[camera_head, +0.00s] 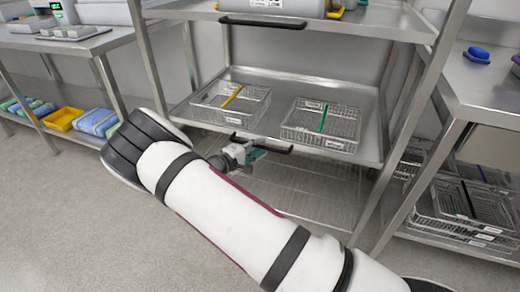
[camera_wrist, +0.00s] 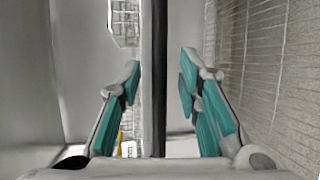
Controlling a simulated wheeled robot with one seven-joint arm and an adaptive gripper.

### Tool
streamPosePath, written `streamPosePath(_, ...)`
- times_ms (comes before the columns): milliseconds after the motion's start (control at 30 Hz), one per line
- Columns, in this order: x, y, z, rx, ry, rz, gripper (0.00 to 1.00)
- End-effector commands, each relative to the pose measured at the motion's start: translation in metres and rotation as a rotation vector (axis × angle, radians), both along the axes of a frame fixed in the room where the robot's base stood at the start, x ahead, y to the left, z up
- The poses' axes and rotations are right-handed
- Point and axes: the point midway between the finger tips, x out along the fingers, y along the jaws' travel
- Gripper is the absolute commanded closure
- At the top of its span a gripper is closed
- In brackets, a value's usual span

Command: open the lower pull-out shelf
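The lower pull-out shelf (camera_head: 276,88) is a metal tray holding two wire baskets. Its front edge looks about level with the front posts of the rack. Its black bar handle (camera_head: 284,150) is on the front edge; in the wrist view it appears as a dark upright bar (camera_wrist: 154,90). My gripper (camera_head: 252,154) is at the handle, below the shelf's front edge. In the wrist view its teal-padded fingers (camera_wrist: 161,64) are apart, one on each side of the bar. The gripper hides part of the handle.
An upper shelf with its own black handle (camera_head: 262,22) is above. Wire baskets (camera_head: 232,103) (camera_head: 321,125) with a yellow and a green strip stand on the lower shelf. Side tables (camera_head: 75,43) (camera_head: 490,90) flank the rack. Grey floor (camera_head: 70,210) is open in front.

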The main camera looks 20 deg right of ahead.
Motion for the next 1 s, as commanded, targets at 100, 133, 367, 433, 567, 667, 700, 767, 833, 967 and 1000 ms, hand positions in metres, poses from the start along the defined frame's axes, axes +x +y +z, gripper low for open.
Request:
streamPosePath(100, 0.0049, -0.0086, -0.002, -0.001, -0.001, -0.002, 0.69)
streamPosePath(133, 0.0055, -0.0097, -0.0021, -0.001, -0.001, -0.001, 0.69)
streamPosePath(367, 0.007, -0.0116, -0.0021, 0.001, -0.001, 0.0, 0.69)
streamPosePath(433, 0.0069, -0.0115, -0.0021, 0.001, -0.001, 0.0, 0.69)
streamPosePath(567, 0.0068, -0.0115, -0.0021, 0.0, 0.0, 0.0, 0.91)
streamPosePath(667, 0.0067, -0.0114, -0.0021, 0.0, 0.0, 0.0, 1.0)
streamPosePath(700, 0.0068, -0.0115, -0.0021, 0.0, 0.0, 0.0, 1.0)
streamPosePath(767, 0.0067, -0.0114, -0.0022, 0.0, 0.0, 0.0, 1.0)
streamPosePath(833, 0.0066, -0.0113, -0.0022, 0.0, 0.0, 0.0, 1.0)
streamPosePath(967, 0.0038, -0.0093, -0.0021, -0.001, 0.002, 0.0, 1.0)
streamPosePath(1000, 0.0017, -0.0077, -0.0019, -0.002, 0.003, 0.001, 1.0)
